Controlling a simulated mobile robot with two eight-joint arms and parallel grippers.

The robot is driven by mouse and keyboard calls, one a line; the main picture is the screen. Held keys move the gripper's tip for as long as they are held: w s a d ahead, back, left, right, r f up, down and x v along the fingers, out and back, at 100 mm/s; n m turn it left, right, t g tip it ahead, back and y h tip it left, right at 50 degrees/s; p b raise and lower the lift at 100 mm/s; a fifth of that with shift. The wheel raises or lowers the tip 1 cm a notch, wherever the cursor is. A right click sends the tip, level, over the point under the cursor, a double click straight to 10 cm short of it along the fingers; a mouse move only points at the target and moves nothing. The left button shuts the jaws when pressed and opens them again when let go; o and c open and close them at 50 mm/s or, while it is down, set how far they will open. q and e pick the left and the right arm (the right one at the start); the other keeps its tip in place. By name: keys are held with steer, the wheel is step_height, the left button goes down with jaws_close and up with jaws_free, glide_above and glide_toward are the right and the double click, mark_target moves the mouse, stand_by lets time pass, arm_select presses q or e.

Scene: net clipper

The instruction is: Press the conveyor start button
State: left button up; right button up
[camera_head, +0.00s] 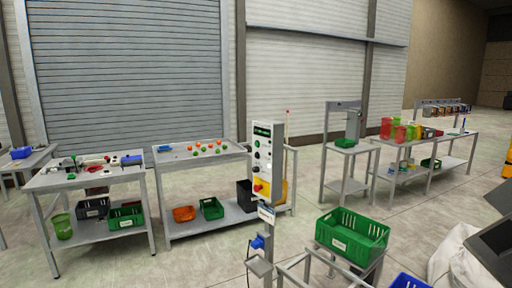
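A control box (276,133) stands upright on a post in the middle of the head view. Its front carries a column of small buttons, green and dark ones (257,143). A red button (257,187) sits lower down, by a yellow panel (277,186). The labels are too small to read, so I cannot tell which button starts the conveyor. Neither of my grippers is in view, and nothing touches the control box.
A green crate (368,234) sits on a low frame (290,272) in front. A blue crate (408,281) is at the bottom edge. Workbenches with tools (88,181) and coloured balls (175,157) stand at left. Open floor (185,265) lies left of the post.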

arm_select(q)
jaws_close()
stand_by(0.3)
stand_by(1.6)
